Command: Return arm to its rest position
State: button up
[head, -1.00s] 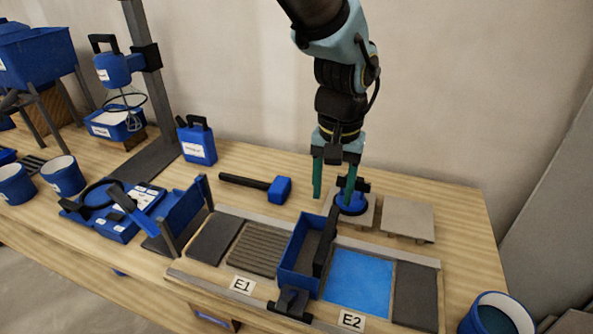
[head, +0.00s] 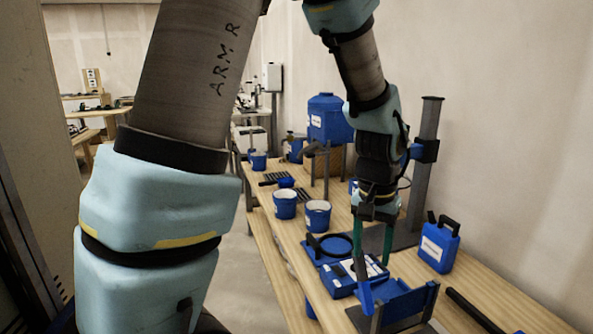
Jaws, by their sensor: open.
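My arm fills much of the head view, with a large grey and light-blue link at the left and the forearm reaching down at the right. My gripper (head: 373,242) points down, its two teal fingers apart. It appears empty. In the picture it lies in front of the grey column and over the labelled blue case (head: 343,288) on the wooden bench (head: 480,280). I cannot tell how high it is above the case. My forearm hides part of the mixer on the column.
A blue jug (head: 438,246) stands right of my gripper, near the grey column (head: 425,165). Blue buckets (head: 285,205) and a blue hopper (head: 328,118) stand farther back. A blue box-like holder (head: 405,305) is at the front. Open floor (head: 245,270) lies left of the bench.

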jog(key=w+a+n+t, duration=0.1)
jog(key=a+n, duration=0.5)
jog(key=a, duration=2)
jog(key=shift+w+r, duration=0.3)
jog(key=shift+w, duration=0.25)
